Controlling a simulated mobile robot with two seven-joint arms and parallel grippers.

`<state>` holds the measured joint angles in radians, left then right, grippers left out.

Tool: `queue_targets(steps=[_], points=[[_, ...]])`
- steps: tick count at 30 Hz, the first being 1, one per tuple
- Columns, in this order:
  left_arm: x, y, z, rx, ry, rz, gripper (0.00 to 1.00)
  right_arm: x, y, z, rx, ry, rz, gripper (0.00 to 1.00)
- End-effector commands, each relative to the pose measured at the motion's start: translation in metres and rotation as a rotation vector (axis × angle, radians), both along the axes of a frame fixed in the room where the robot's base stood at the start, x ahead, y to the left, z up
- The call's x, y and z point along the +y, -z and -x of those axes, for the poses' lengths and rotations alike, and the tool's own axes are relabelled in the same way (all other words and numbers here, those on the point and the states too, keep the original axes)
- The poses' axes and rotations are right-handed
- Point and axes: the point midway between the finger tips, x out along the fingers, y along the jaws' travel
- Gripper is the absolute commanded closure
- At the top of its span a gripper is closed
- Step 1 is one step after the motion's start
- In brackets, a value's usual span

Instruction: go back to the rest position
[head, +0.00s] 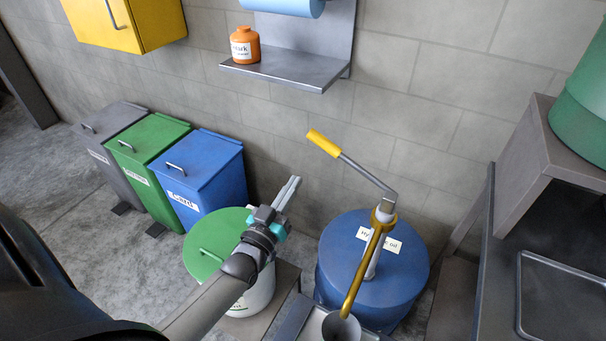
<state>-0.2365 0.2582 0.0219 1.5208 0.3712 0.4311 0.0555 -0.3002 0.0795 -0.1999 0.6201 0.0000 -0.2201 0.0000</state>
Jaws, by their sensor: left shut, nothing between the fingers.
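My left gripper (287,193) is at the middle of the head view, at the end of the grey arm that comes in from the lower left. Its two grey fingers lie together, pointing up and to the right, with nothing between them. In the picture it overlaps the right edge of a green-lidded white bin (212,246). It is left of a blue oil drum (400,283) and apart from the drum's pump. My right gripper is not in view.
The drum's pump has a yellow-gripped handle (324,143) and a yellow spout over a metal funnel (341,326). Grey, green and blue bins (216,170) stand by the wall. A metal shelf (285,70) holds an orange bottle (245,45). A workbench (560,260) is at right.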

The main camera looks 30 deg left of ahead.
Motion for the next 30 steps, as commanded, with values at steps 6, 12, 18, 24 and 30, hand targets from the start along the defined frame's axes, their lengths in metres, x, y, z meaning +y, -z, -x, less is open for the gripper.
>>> queue_targets(steps=[6,12,18,24,30], points=[[0.000,0.001,0.000,0.003,0.000,0.000,1.00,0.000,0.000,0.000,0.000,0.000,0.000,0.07],[-0.009,0.059,0.010,0.152,0.010,-0.014,1.00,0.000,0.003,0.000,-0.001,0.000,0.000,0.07],[-0.032,0.189,0.060,0.511,0.051,-0.054,1.00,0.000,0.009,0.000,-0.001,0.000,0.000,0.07],[-0.059,0.304,0.147,0.879,0.118,-0.108,1.00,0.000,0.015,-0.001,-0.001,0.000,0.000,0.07],[-0.083,0.388,0.263,1.240,0.206,-0.172,1.00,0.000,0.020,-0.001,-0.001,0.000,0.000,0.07]])
